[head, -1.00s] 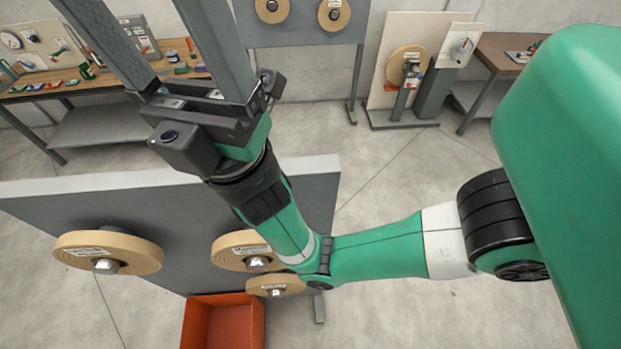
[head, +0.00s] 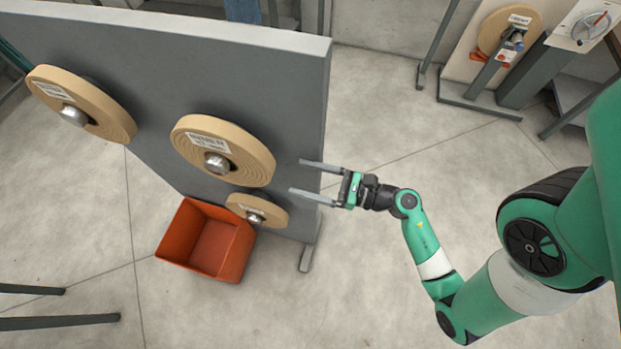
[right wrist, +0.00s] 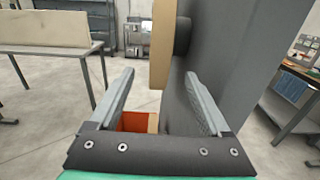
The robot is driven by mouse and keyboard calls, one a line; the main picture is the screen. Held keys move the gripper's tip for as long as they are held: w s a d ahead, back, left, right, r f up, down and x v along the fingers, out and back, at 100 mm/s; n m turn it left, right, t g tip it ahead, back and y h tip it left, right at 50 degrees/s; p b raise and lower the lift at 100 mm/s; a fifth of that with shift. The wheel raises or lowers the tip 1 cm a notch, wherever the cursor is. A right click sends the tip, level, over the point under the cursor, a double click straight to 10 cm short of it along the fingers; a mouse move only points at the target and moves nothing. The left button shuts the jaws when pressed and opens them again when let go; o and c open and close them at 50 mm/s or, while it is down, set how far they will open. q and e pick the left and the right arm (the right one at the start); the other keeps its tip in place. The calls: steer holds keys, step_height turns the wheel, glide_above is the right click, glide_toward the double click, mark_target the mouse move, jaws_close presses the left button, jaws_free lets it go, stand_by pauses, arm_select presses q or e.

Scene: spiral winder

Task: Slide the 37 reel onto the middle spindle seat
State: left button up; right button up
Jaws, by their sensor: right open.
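Three tan reels hang on the grey panel: an upper left reel (head: 110,115), a middle reel (head: 255,165) and a small lower reel (head: 272,213). Their labels are too small to read, so I cannot tell which is the 37 reel. Each has a metal spindle end at its centre. My right gripper (head: 297,176) is open and empty, by the panel's right edge, apart from the middle reel, fingers pointing left. In the right wrist view, a tan reel edge (right wrist: 162,45) stands ahead of the open fingers (right wrist: 160,105), next to the panel. The middle spindle seat cannot be identified.
The grey panel (head: 290,95) stands close to my right gripper. An orange bin (head: 205,245) sits on the floor below the reels. A machine with another reel (head: 500,32) stands at the back right.

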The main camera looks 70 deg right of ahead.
mark_target(259, 166)
steer(key=shift+r, duration=0.15)
steer(key=w, duration=0.4)
steer(key=w+p, duration=0.1)
steer(key=w, duration=0.6)
steer(key=shift+w+a, duration=0.3)
steer(key=shift+a, duration=0.05)
jaws_close()
stand_by(0.8)
